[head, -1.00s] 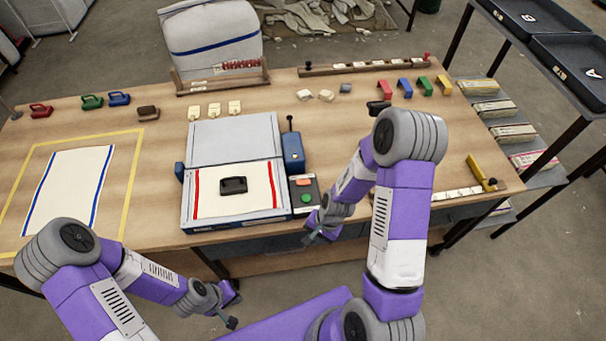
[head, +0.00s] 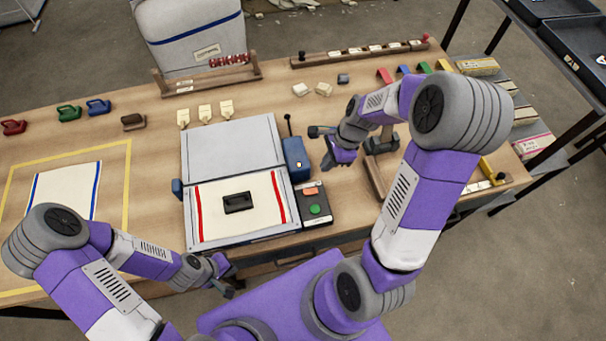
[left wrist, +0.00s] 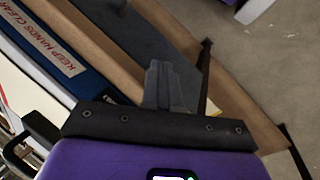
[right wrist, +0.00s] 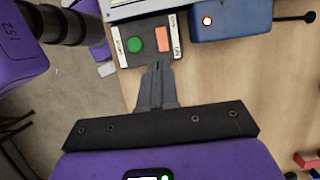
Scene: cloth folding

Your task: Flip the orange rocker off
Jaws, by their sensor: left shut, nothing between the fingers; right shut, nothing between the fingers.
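The orange rocker (head: 310,191) sits on a small dark switch box (head: 327,214) at the right side of the press, above a round green button (head: 315,209). In the right wrist view the orange rocker (right wrist: 163,38) and green button (right wrist: 134,44) lie just beyond my right gripper (right wrist: 157,66), which is shut and empty, not touching them. In the head view my right gripper (head: 326,165) is above the table, right of the blue box. My left gripper (head: 230,280) is shut and empty at the table's front edge; its fingers (left wrist: 168,66) show in the left wrist view.
The press (head: 228,145) is open, with a cloth with red stripes (head: 210,221) and a black block (head: 237,202) on it. A blue box (head: 294,152) with a lit lamp and an upright lever adjoins it. Irons (head: 68,113) stand at the back left.

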